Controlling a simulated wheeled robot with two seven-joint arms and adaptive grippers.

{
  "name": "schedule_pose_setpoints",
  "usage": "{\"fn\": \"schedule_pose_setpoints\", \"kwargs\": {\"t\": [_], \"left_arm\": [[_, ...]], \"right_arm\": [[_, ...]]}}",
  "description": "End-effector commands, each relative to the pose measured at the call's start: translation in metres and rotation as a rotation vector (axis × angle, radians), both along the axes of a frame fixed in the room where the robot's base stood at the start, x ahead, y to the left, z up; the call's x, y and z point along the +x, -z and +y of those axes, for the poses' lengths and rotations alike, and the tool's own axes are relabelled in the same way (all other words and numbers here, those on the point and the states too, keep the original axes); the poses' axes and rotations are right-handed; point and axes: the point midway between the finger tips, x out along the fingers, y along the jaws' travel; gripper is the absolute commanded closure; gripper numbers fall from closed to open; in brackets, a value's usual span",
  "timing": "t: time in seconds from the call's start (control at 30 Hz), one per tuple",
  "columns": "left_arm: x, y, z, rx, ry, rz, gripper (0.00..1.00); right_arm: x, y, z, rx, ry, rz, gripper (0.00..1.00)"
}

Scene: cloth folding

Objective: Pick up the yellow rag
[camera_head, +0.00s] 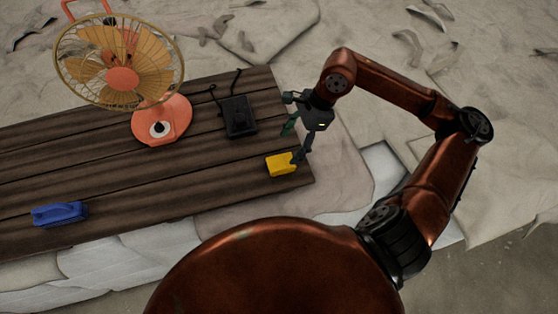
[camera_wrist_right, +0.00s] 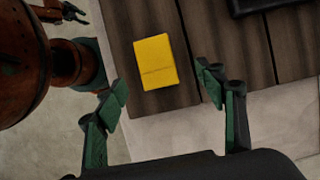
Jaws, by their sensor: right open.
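The yellow rag (camera_head: 279,164) is a small folded block lying on the wooden table (camera_head: 60,150) near its right end. It also shows in the right wrist view (camera_wrist_right: 156,61), flat on the planks close to the table's edge. My right gripper (camera_head: 292,143) is open and empty, just above and beside the rag. In the right wrist view its two fingers (camera_wrist_right: 172,97) are spread wide, with the rag beyond and between them, not touched as far as I can see. My left gripper (camera_wrist_right: 62,12) shows only in part at the top left of the right wrist view.
An orange fan (camera_head: 160,120) stands at the back of the table. A black box with a cable (camera_head: 239,117) lies behind the rag. A blue brush-like object (camera_head: 59,213) lies at the front left. The table between is clear.

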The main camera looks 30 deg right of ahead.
Motion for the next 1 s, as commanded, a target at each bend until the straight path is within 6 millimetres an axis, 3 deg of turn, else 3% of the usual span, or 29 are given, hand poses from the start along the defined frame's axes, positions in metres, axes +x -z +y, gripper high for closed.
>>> {"fn": "schedule_pose_setpoints", "kwargs": {"t": [0.6,0.87,1.0], "left_arm": [[-0.004,-0.024,0.001,0.001,-0.001,0.005,0.6],[-0.003,-0.024,0.001,0.0,-0.001,0.004,0.6],[-0.003,-0.024,0.001,0.0,-0.001,0.003,0.6]], "right_arm": [[-0.001,0.066,0.026,-0.001,-0.002,0.003,0.36],[-0.001,0.07,0.027,-0.003,0.0,0.002,0.36],[-0.001,0.07,0.027,-0.003,0.0,0.002,0.44]]}}
